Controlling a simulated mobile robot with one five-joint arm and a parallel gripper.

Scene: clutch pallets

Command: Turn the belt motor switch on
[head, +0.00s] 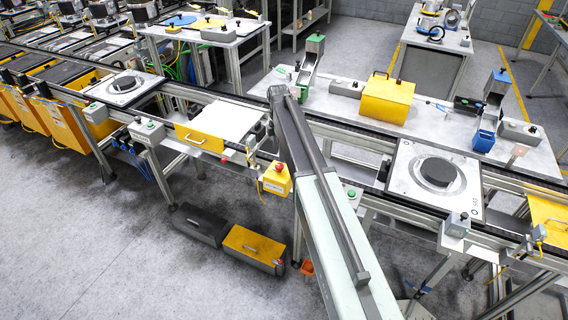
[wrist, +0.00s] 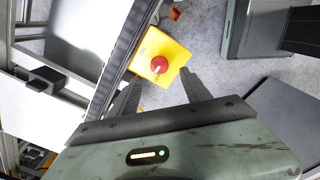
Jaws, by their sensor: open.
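A yellow box with a round red knob, which looks like the belt motor switch (head: 277,178), hangs on the front of the conveyor frame, left of my arm. In the wrist view the red knob (wrist: 159,65) faces the camera and bears a small pale mark. My gripper (wrist: 161,76) is open and empty. Its two dark fingers point toward the yellow box, one at each side of its lower part, with the knob just past the gap. I cannot tell whether they touch the box. In the head view the fingers are hidden by my arm.
The conveyor (head: 375,143) runs across the view behind the switch. A pallet with a black disc (head: 411,194) sits on it at right. A black case (head: 200,225) and a yellow-topped case (head: 254,245) lie on the floor below. Open floor lies at left front.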

